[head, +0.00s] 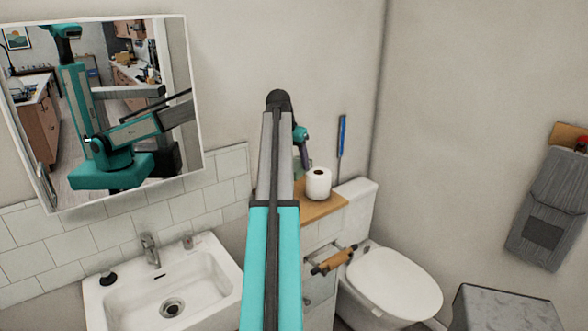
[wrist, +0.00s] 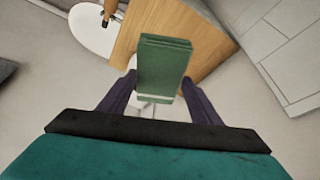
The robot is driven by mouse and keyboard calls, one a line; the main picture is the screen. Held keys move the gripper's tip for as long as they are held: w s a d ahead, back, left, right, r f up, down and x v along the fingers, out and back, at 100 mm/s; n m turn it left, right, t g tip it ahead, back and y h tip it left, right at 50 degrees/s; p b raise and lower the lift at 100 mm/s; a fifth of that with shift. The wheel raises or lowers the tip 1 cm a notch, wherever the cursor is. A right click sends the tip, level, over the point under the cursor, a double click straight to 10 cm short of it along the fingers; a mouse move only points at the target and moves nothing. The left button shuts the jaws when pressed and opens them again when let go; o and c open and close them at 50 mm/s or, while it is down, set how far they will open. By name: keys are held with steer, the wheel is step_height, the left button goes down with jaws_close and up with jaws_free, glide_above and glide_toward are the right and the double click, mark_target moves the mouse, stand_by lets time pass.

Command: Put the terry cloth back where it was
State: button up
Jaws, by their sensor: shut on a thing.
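The terry cloth (wrist: 165,65) is a folded dark green block in the wrist view. My gripper (wrist: 157,92) has its two dark fingers on either side of the cloth's near end and is shut on it. Behind the cloth is the wooden top (wrist: 212,50) of a cabinet; I cannot tell whether the cloth touches it. In the head view my arm hides most of the gripper, and a small green patch of the cloth (head: 302,166) shows beside it, near the wooden top (head: 318,209).
A toilet paper roll (head: 318,184) stands on the wooden top. The toilet (head: 395,285) is to the right, with a blue-handled brush (head: 342,135) behind it. The sink (head: 150,290) and a mirror (head: 105,110) are left. A grey cloth holder (head: 550,205) hangs on the right wall.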

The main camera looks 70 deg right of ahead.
steer(key=shift+w+d, duration=0.2)
steer(key=shift+d, duration=0.05)
step_height(320, 180, down, 2)
steer(key=shift+a+f+p, duration=0.1)
steer(key=shift+p, duration=0.5)
steer(key=shift+f, duration=0.65)
steer(key=shift+f, duration=0.25)
steer(key=o, duration=1.1)
steer(key=shift+r, duration=0.1)
steer(key=shift+r, duration=0.15)
steer(key=shift+b+v, duration=1.2)
steer(key=shift+v, duration=4.8)
